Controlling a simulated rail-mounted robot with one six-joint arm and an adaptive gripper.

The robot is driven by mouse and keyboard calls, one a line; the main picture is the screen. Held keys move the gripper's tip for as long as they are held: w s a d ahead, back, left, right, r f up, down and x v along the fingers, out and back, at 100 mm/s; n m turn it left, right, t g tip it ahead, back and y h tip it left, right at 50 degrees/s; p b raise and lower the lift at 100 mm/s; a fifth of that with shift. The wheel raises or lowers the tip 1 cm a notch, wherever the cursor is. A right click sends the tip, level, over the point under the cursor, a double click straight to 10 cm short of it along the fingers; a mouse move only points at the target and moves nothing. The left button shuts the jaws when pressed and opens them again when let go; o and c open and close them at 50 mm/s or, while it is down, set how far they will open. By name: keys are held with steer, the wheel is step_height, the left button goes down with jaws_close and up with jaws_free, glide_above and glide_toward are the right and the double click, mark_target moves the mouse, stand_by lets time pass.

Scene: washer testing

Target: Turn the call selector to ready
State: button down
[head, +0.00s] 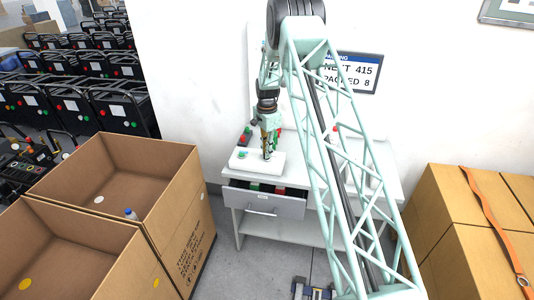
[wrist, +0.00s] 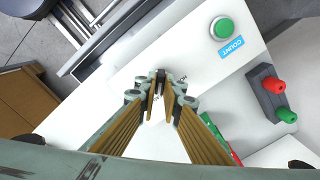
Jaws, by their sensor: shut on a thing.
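A white control box (head: 278,163) stands on the front of the white workbench in the head view. My gripper (head: 268,154) points down onto its top, right of a green button (head: 243,155). In the wrist view, my gripper (wrist: 163,92) has its fingertips closed around a small dark knob, the call selector (wrist: 160,76), mostly hidden between them. Lettering beside it is partly covered, so I cannot read which position it points to. The green button (wrist: 224,28) labelled COUNT sits on the same box.
A grey block with red and green knobs (wrist: 268,92) is near the box. An open drawer (head: 262,202) with coloured items juts out below the benchtop. Open cardboard boxes (head: 120,175) stand left, closed cartons (head: 450,215) right. A wall screen (head: 352,73) reads 415 and 8.

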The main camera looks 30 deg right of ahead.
steer(key=c, duration=2.8)
jaws_free()
steer(key=shift+r, duration=0.1)
step_height(320, 180, up, 12)
steer(key=shift+f, duration=0.1)
